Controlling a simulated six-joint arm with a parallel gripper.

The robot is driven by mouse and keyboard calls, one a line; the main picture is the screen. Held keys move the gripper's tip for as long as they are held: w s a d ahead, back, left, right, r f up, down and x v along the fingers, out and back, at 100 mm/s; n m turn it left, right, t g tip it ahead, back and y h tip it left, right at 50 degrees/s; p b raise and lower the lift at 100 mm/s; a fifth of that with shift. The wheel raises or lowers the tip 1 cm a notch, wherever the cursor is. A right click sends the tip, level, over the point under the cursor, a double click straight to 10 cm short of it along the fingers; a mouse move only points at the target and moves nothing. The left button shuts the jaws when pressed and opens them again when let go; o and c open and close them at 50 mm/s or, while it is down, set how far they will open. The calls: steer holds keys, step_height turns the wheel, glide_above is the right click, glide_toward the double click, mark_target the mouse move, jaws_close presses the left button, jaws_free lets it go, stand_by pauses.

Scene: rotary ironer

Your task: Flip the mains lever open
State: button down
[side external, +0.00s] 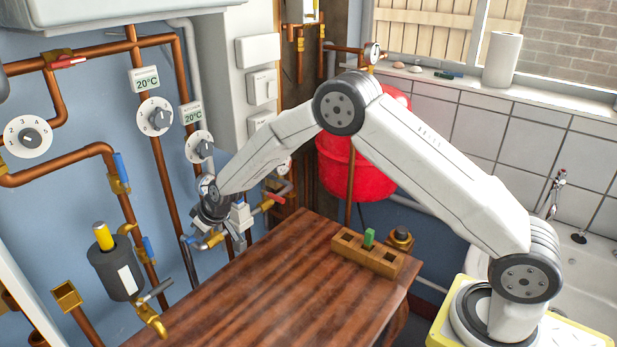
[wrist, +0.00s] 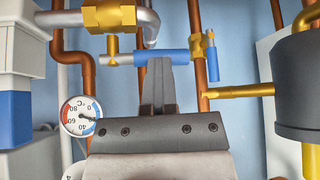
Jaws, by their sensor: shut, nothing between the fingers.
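In the wrist view a blue-handled lever (wrist: 170,57) lies level across the picture on a brass valve (wrist: 112,48) under a grey pipe. It looks like the mains lever, but no label shows. My gripper (wrist: 158,64) is shut and empty, its fingertips overlapping the middle of the blue handle. I cannot tell whether they touch it. In the side view my gripper (side external: 238,216) points down beyond the table's far edge, near brass pipework, and its fingertips are hard to make out. A second blue lever (wrist: 211,62) hangs upright just right of the first.
A temperature gauge (wrist: 81,116) is at the left of the wrist view and a dark cylinder (wrist: 296,80) at the right. A red-handled valve (side external: 276,197) is close to my gripper. The wooden table (side external: 270,285) is mostly clear; a small wooden block rack (side external: 385,262) stands on it.

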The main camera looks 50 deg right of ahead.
steer(key=shift+s+d+f, duration=0.4)
steer(key=shift+s+f, duration=0.05)
steer(key=shift+s, duration=0.1)
steer(key=shift+r, duration=0.1)
steer(key=a+v, duration=0.1)
steer(key=v, duration=1.3)
steer(key=shift+a+r, duration=0.25)
steer(key=shift+a, duration=0.25)
steer(key=s+d+f+m+g, duration=0.1)
steer(key=s+d, duration=0.3)
steer(key=s, duration=0.8)
steer(key=s+d+f+m+g+h, duration=0.1)
steer(key=s+d+f+g, duration=0.1)
steer(key=s, duration=1.1)
steer(key=d+g, duration=0.1)
steer(key=d, duration=0.1)
steer(key=shift+d+m+h, duration=0.3)
